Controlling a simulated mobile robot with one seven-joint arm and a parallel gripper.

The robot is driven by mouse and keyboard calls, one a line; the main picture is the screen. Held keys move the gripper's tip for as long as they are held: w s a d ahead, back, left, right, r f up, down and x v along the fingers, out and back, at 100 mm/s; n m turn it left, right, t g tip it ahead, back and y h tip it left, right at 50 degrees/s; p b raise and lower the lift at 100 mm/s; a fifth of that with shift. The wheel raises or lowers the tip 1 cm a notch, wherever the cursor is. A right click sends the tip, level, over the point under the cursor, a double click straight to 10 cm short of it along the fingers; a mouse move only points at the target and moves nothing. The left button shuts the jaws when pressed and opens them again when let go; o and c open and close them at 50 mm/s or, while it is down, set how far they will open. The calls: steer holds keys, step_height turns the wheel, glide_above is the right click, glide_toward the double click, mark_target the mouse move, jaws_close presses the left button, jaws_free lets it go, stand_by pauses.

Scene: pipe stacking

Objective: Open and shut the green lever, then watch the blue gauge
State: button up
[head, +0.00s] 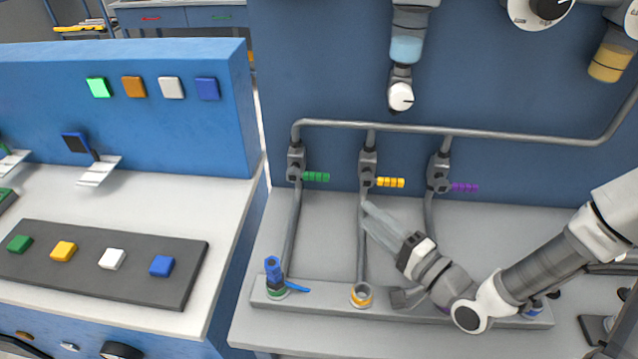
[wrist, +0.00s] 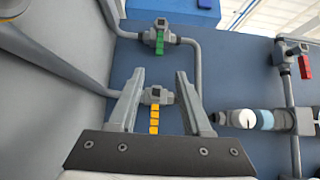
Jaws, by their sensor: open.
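The green lever (head: 316,176) sticks out to the right of the leftmost grey valve on the back panel's pipes. It also shows in the wrist view (wrist: 160,43), beyond my fingertips. My gripper (head: 372,217) is open and empty, in front of the middle pipe and below the yellow lever (head: 390,182). In the wrist view my two fingers (wrist: 161,73) stand apart with the yellow lever (wrist: 154,120) seen between them. Neither finger visibly touches a lever. A clear cylinder with blue liquid (head: 406,48) hangs above a small white dial (head: 401,97); I cannot tell whether this is the blue gauge.
A purple lever (head: 465,187) is on the right valve. A grey pipe (head: 460,131) runs across above the valves. A blue valve handle (head: 273,266) stands on the lower manifold (head: 322,304). Left is a bench with colored buttons on a dark panel (head: 100,262).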

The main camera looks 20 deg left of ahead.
mark_target(321, 179)
steer(key=b+x, duration=1)
steer(key=x, duration=0.6)
steer(key=shift+a, duration=0.25)
jaws_close()
stand_by(1.1)
